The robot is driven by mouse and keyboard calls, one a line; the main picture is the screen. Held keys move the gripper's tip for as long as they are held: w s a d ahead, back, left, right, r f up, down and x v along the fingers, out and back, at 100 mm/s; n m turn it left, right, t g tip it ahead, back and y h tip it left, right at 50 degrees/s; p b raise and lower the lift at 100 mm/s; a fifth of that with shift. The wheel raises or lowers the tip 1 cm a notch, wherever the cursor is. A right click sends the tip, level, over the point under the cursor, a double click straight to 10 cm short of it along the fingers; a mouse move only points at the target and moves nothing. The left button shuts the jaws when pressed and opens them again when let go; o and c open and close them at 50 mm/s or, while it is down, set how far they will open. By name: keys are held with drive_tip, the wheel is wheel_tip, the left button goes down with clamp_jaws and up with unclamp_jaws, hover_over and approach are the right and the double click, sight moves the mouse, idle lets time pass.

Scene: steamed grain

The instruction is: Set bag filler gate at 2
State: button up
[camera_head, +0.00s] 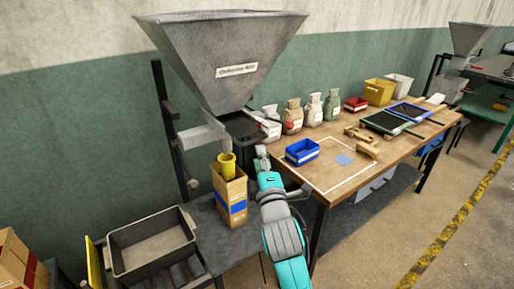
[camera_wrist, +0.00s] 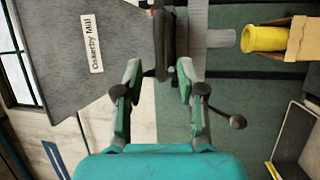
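The bag filler is a large grey hopper (camera_head: 222,60) labelled "Oskerby Mill"; the hopper also fills the left of the wrist view (camera_wrist: 60,40). Its dark gate part (camera_wrist: 165,45) sits under the hopper's narrow end, with a small red piece at the top edge of the wrist view. My gripper (camera_wrist: 160,72) is open, its two fingers apart on either side of the dark gate part; contact cannot be told. In the head view my gripper (camera_head: 262,158) is just below the outlet. No scale marks or numbers can be read.
A yellow spout (camera_head: 227,165) stands in an open cardboard box (camera_head: 229,196) below the hopper. A dark ball knob (camera_wrist: 238,122) on a rod is beside my finger in the wrist view. A wooden bench (camera_head: 330,190) with several bags and a blue bin (camera_head: 302,152) is at right.

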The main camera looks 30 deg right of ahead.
drive_tip(key=shift+v, duration=2.1)
drive_tip(key=shift+f, duration=0.1)
drive_tip(key=s+a+f+m+y, duration=0.1)
drive_tip(key=s+a+f+y, duration=0.15)
drive_tip(key=s+f, duration=0.3)
drive_tip(key=s+a+f+m+g+y, duration=0.1)
drive_tip(key=s+a+f+m, duration=0.1)
drive_tip(key=s+a+f, duration=0.4)
drive_tip(key=s+a+f+m+y, duration=0.1)
drive_tip(key=s+f+y, duration=0.1)
drive_tip(key=s+f, duration=0.4)
drive_tip(key=s+a+f+m, duration=0.1)
drive_tip(key=s+m, duration=0.2)
drive_tip(key=s, duration=0.5)
drive_tip(key=s+a+f+m+g+y, duration=0.1)
drive_tip(key=s+f+m, duration=0.1)
drive_tip(key=s, duration=0.5)
drive_tip(key=s+a+f+m+g+y, duration=0.1)
drive_tip(key=s+a+m, duration=0.1)
drive_tip(key=s, duration=0.6)
drive_tip(key=shift+s+f+m, duration=0.3)
drive_tip(key=shift+f+m, duration=0.1)
drive_tip(key=shift+m, duration=0.4)
